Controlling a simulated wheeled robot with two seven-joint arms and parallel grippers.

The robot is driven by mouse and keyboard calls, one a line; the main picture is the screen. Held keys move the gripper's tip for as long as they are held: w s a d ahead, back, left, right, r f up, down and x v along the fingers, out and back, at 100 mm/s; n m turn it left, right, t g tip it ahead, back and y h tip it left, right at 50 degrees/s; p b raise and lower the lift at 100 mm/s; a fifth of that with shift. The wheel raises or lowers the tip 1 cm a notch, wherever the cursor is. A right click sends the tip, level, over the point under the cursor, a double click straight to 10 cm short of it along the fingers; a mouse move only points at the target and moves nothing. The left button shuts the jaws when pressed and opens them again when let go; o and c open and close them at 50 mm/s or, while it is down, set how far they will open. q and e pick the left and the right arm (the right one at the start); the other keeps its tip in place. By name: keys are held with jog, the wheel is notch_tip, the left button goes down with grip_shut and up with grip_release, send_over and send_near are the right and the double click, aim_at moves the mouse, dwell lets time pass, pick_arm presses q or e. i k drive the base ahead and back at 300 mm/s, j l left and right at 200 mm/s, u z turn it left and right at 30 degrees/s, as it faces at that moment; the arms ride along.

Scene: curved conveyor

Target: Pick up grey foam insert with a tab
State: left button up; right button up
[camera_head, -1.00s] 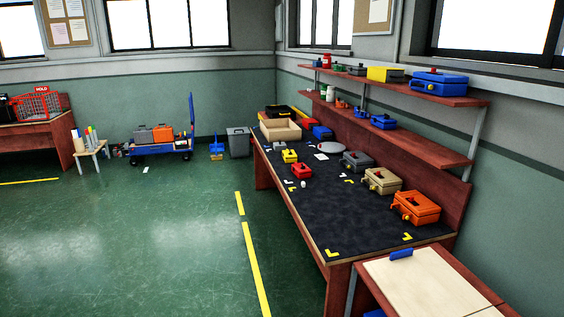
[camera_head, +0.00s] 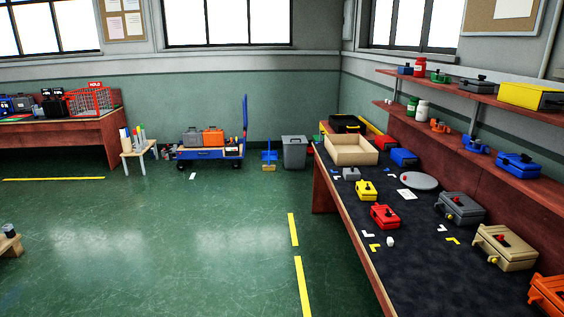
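I cannot make out a grey foam insert with a tab for certain. A small grey block with a dark knob (camera_head: 351,174) sits on the dark mat of the workbench (camera_head: 385,268), near its left edge; it is too small to tell what it is. A larger grey box with a red knob (camera_head: 460,210) stands at the right of the bench. A light wooden tray (camera_head: 351,162) stands at the far end; its inside is mostly hidden. Neither of my grippers is in view.
Red (camera_head: 384,217), yellow (camera_head: 366,191) and tan (camera_head: 506,252) boxes stand on the bench. Two shelves hang above it. A blue cart (camera_head: 209,154), a grey bin (camera_head: 294,151) and a stool (camera_head: 139,148) stand by the back wall. The green floor in the middle is clear.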

aim_at(351, 174)
jog(key=i+z, duration=0.1)
jog(key=i, duration=0.75)
jog(key=i+j+z, duration=0.15)
jog(key=i, duration=0.65)
jog(key=i+j+z, duration=0.15)
jog(key=i+z, duration=0.3)
jog(key=i+j+z, duration=0.25)
jog(key=z, duration=0.15)
jog(key=i+j+z, duration=0.6)
jog(key=j+z, duration=0.25)
